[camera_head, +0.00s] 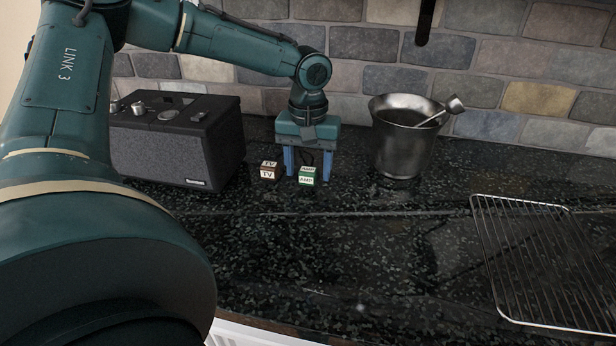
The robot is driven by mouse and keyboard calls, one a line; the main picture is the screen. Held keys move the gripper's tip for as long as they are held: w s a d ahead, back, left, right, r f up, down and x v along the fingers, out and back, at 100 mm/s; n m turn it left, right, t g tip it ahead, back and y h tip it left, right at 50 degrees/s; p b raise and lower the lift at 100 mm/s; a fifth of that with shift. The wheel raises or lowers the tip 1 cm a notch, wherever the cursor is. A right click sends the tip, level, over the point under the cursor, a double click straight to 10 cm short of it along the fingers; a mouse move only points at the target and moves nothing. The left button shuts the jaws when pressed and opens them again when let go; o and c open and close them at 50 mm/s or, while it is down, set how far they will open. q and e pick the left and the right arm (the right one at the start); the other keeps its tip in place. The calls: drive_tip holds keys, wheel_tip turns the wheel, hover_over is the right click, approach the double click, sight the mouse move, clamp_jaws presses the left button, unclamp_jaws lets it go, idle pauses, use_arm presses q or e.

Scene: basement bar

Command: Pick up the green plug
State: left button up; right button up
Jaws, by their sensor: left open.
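The green plug (307,176) is a small block with a white label reading "AMP". It sits on the dark speckled counter in the middle of the view. My left gripper (307,178) points down above it and is open. Its two blue fingers reach down on either side of the green plug, and the plug is between them at their lower ends. I cannot tell whether a finger touches it. A brown plug (267,171) labelled "TV" stands just to the left of the gripper. My right gripper is not in view.
A black amplifier (181,150) stands left of the plugs, partly behind my left arm. A metal bucket (392,150) with a scoop (441,111) stands to the right, near the brick wall. A wire rack (552,262) lies at the right. The counter's front middle (350,255) is clear.

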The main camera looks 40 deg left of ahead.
use_arm(q)
drive_tip(key=shift+f, duration=0.85)
drive_tip(key=shift+c, duration=0.3)
drive_tip(key=c, duration=1)
